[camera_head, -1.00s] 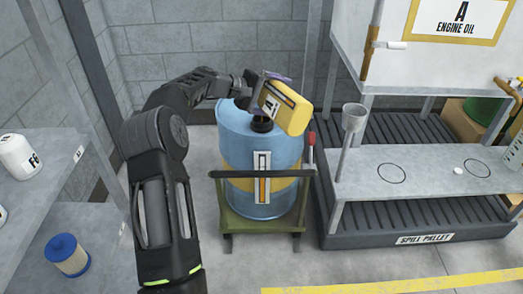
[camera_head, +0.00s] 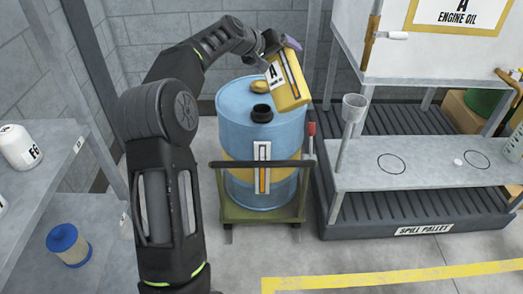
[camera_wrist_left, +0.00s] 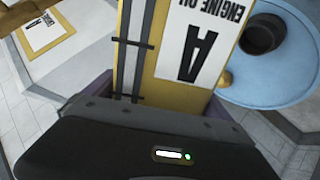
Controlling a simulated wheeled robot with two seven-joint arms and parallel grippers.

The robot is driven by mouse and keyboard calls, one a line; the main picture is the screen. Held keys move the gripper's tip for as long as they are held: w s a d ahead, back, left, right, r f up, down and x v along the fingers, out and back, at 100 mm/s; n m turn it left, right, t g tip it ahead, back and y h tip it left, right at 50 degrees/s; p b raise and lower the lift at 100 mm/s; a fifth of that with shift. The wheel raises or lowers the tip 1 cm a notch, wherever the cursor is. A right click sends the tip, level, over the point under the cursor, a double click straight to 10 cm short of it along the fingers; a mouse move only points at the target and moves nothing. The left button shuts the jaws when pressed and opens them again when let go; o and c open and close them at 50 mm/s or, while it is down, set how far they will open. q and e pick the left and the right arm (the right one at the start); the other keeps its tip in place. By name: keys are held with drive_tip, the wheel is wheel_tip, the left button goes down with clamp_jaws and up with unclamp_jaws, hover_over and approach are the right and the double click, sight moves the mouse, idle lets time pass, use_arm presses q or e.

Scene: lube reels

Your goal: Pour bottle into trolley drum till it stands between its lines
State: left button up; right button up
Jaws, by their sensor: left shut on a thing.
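The yellow bottle (camera_head: 289,84), labelled A with a striped side gauge, is in my left gripper (camera_head: 284,46), which is shut on it. The bottle leans slightly, above and right of the drum's black filler neck (camera_head: 262,112), apart from it. No stream shows. The blue drum (camera_head: 236,133) with a yellow band stands on the green trolley (camera_head: 262,214). Its sight gauge (camera_head: 262,167) shows an orange column in the lower part; its lines are too small to read. The wrist view shows the bottle's label (camera_wrist_left: 200,45) and the filler neck (camera_wrist_left: 262,34). My right gripper is out of view.
A small yellow cap (camera_head: 264,86) lies on the drum top. A left shelf (camera_head: 55,165) holds a white container (camera_head: 20,146).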

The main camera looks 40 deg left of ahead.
use_arm(q)
drive_tip(key=shift+a+r+m+y, duration=0.15)
drive_tip(key=shift+r+m+y, duration=0.15)
drive_tip(key=shift+r, duration=0.4)
